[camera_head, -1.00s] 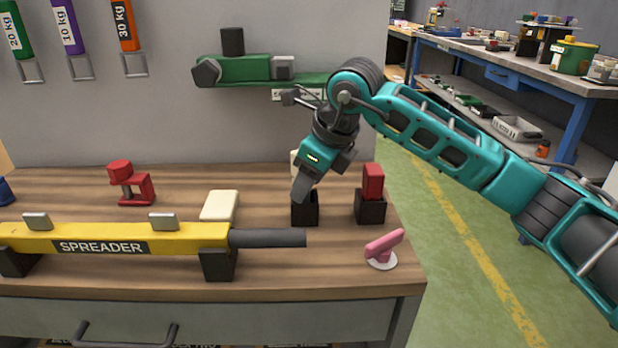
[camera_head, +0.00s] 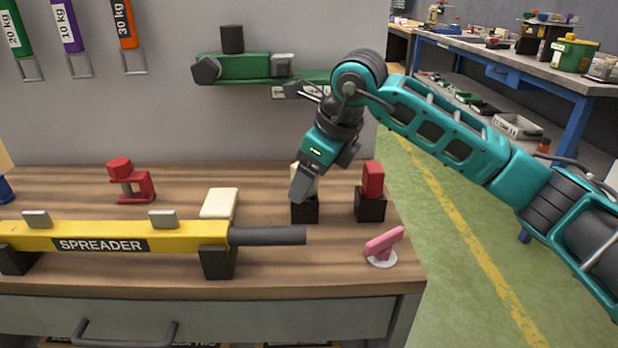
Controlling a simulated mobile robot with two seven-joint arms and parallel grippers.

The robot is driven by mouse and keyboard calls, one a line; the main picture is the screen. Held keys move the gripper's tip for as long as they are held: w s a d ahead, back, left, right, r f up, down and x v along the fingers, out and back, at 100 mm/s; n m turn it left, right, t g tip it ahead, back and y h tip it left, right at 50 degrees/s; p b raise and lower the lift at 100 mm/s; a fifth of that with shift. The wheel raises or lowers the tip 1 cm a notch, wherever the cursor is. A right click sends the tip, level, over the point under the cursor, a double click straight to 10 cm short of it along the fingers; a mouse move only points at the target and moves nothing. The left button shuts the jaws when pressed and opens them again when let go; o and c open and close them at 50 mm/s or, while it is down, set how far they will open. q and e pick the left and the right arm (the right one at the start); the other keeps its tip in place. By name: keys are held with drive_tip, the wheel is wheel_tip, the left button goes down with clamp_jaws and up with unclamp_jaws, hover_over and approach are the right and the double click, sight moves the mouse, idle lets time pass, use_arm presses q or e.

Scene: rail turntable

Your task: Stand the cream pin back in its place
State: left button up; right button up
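A cream piece, which looks like the cream pin (camera_head: 312,186), shows in slivers behind my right gripper, above a small black block (camera_head: 305,211). The gripper hides most of it, so I cannot tell whether it sits in the block. My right gripper (camera_head: 301,186) points down at the block, with one grey finger in front of the cream piece. The far finger is hidden, so its opening cannot be judged. My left gripper is not in view.
A red pin (camera_head: 373,181) stands in a black block (camera_head: 370,207) to the right. A pink pin (camera_head: 384,242) leans on a white disc near the right edge. A yellow spreader (camera_head: 190,236) lies in front; a cream block (camera_head: 220,203) and a red clamp-like part (camera_head: 130,181) are behind it.

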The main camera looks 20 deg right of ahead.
drive_tip(key=p+v, duration=0.2)
drive_tip(key=v, duration=0.9)
drive_tip(key=shift+r, duration=0.25)
drive_tip(key=shift+s, duration=0.1)
